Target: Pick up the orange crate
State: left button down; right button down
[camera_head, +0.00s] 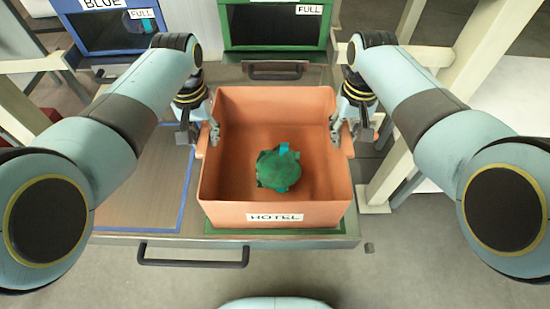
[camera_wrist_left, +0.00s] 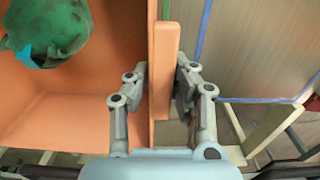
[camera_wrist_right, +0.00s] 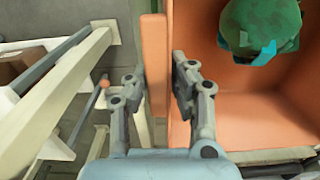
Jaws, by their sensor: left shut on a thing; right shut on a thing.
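The orange crate (camera_head: 237,205) stands upright in the middle of the head view, with a white label reading HOTEL on its near wall. A green bag (camera_head: 278,170) with teal parts lies inside it. My left gripper (camera_head: 208,132) is shut on the crate's left side wall and handle; the wrist view shows one finger (camera_wrist_left: 155,95) each side of the handle. My right gripper (camera_head: 345,132) is shut on the right side wall and handle, its fingers either side in the wrist view (camera_wrist_right: 158,95). The crate's underside is hidden.
A table (camera_head: 120,240) with a blue-outlined area (camera_head: 140,190) lies left of the crate and beneath it. Behind stand a blue bin (camera_head: 112,28) and a green bin (camera_head: 272,25), both labelled FULL. Cream frame posts (camera_head: 495,55) rise at the right.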

pick_arm(q)
jog(key=shift+a, duration=0.15)
pick_arm(e)
jog(key=shift+d+r, duration=0.1)
jog(key=shift+d, duration=0.05)
